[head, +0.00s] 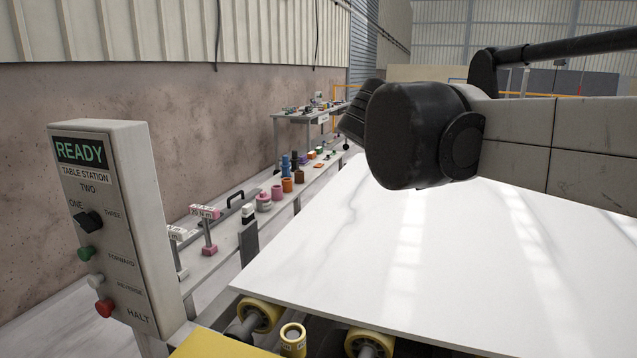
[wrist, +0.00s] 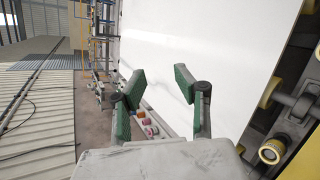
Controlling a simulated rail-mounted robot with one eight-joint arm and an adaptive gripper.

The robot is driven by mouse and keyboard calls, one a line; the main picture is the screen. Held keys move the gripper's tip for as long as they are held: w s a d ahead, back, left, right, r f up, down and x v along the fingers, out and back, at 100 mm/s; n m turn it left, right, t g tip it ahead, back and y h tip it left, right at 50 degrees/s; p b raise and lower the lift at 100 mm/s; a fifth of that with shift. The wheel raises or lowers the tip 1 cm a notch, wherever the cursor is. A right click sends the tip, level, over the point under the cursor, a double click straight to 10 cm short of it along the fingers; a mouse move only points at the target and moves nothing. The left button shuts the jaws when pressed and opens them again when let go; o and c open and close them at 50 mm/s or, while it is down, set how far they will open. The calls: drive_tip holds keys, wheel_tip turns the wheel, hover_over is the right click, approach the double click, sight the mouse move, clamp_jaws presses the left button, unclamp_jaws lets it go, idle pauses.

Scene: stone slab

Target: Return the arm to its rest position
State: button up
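My arm reaches in from the right in the head view, with its dark rounded joint above the white stone slab (head: 440,260). My gripper is out of sight in the head view. In the wrist view my gripper (wrist: 157,88) shows two fingers with green pads standing well apart. Nothing is between them. The slab (wrist: 215,50) lies beyond the fingers in that view, with a visible gap that I cannot measure.
A control box (head: 115,230) reading READY stands at left, with a black knob and green, white and red buttons. A side bench (head: 225,255) holds coloured cylinders and small tools. Yellow rollers (head: 262,314) lie under the slab's front edge. A further table (head: 300,117) stands behind.

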drive_tip(key=s+f+m+g+y+p, duration=0.2)
drive_tip(key=s+f+m+y, duration=0.5)
drive_tip(key=s+f+m, duration=0.8)
drive_tip(key=s+f+p, duration=0.1)
drive_tip(key=s+f, duration=0.4)
drive_tip(key=s, duration=0.3)
drive_tip(key=shift+s+f+m+g, duration=0.25)
drive_tip(key=shift+f+m+g, duration=0.05)
drive_tip(key=shift+m, duration=0.1)
